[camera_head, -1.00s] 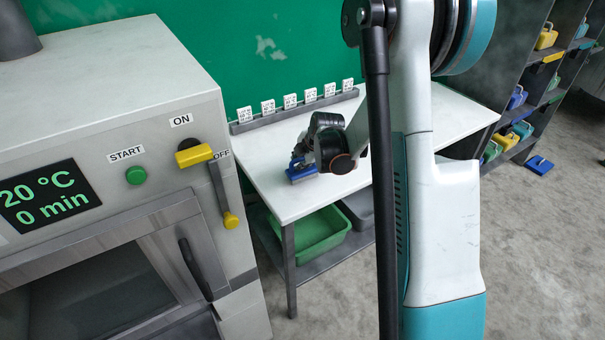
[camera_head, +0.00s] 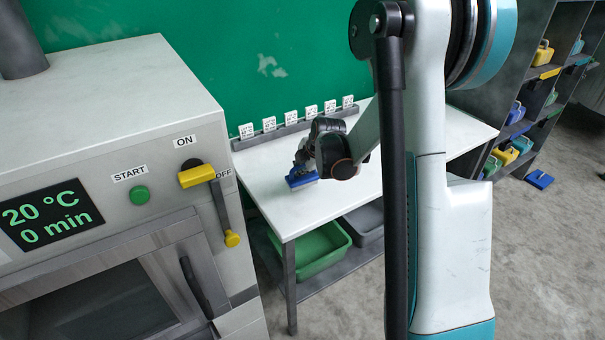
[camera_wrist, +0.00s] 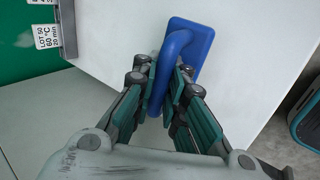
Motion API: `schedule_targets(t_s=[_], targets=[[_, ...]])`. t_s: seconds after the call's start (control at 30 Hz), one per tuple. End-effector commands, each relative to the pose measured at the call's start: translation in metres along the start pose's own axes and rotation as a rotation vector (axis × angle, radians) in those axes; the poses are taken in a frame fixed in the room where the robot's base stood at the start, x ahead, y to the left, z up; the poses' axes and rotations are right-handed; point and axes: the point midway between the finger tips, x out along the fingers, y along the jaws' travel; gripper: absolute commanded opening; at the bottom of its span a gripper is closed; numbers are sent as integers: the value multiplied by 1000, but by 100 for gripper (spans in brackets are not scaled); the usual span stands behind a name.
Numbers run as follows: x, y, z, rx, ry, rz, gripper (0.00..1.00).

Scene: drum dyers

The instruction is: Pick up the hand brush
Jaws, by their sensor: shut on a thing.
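The hand brush (camera_head: 301,180) is blue, with a flat rectangular body and a raised handle. In the wrist view the hand brush (camera_wrist: 191,50) shows its handle between the fingers of my gripper (camera_wrist: 162,95), which is shut on it. In the head view my gripper (camera_head: 306,158) is at the brush, over the left part of the white table (camera_head: 420,135). The brush's underside is hidden, and I cannot tell for sure whether it touches the table top.
Several lot cards stand in a grey rail (camera_head: 280,132) along the table's back. A green tray (camera_head: 318,250) and a grey tray (camera_head: 368,222) sit on the shelf below. The dryer (camera_head: 110,120) with its yellow lever (camera_head: 198,177) is at left. A shelf (camera_head: 520,100) stands at right.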

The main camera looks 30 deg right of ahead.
Motion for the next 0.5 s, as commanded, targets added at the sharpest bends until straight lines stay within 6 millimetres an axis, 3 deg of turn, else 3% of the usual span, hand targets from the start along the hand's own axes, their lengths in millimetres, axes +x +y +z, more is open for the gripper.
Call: schedule_targets(t_s=[0.3, 0.5], targets=[[-76, 51, 0, 0, 0, 0, 0], [-112, 74, 0, 0, 0, 0, 0]])
